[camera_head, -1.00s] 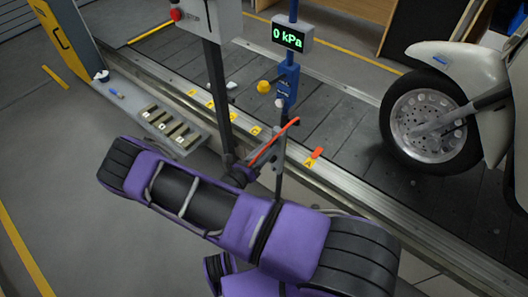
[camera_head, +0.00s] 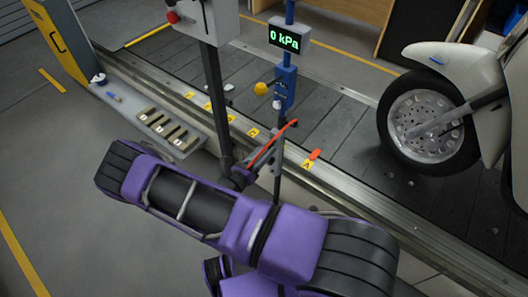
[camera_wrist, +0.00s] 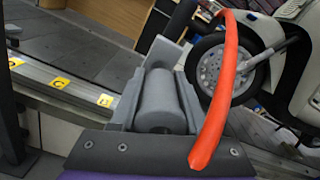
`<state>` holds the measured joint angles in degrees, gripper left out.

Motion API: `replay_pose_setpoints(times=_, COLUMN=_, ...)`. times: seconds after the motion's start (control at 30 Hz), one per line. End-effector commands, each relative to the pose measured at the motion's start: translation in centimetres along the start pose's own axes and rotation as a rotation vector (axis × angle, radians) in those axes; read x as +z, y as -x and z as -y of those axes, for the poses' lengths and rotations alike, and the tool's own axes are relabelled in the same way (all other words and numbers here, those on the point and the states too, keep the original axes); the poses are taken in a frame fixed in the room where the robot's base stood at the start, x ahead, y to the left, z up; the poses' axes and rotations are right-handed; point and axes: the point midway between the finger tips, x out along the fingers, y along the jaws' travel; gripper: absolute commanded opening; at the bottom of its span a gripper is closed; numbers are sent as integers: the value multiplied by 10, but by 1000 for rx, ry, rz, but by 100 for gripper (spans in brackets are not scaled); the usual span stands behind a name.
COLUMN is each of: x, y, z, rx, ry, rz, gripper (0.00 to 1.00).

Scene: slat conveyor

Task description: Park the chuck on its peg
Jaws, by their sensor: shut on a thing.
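My gripper (camera_head: 274,146) is beside the blue post, at the conveyor's near edge. In the wrist view its jaws (camera_wrist: 158,80) are closed around a grey cylindrical part, which I take to be the chuck (camera_wrist: 160,102). A red-orange hose (camera_wrist: 226,85) arcs up from beside my gripper; it also shows in the head view (camera_head: 272,141). In the head view the chuck is too small to make out. The blue post (camera_head: 286,88) carries a small pale knob (camera_head: 277,104) and a yellow round part (camera_head: 260,89) shows beside it. I cannot tell which part is the peg.
A white vehicle's wheel (camera_head: 427,122) is on the slat conveyor at right. A grey shelf (camera_head: 150,115) holds several blocks. An orange piece (camera_head: 316,154) lies near label A.

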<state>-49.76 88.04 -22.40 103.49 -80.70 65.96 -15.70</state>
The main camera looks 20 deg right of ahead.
Motion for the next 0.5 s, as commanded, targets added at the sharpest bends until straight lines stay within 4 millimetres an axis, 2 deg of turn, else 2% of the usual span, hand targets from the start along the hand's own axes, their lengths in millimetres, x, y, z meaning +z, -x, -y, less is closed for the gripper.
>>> replay_pose_setpoints(times=0.5, x=0, y=-8, z=0, rx=-1, ry=-1, rz=1, gripper=0)
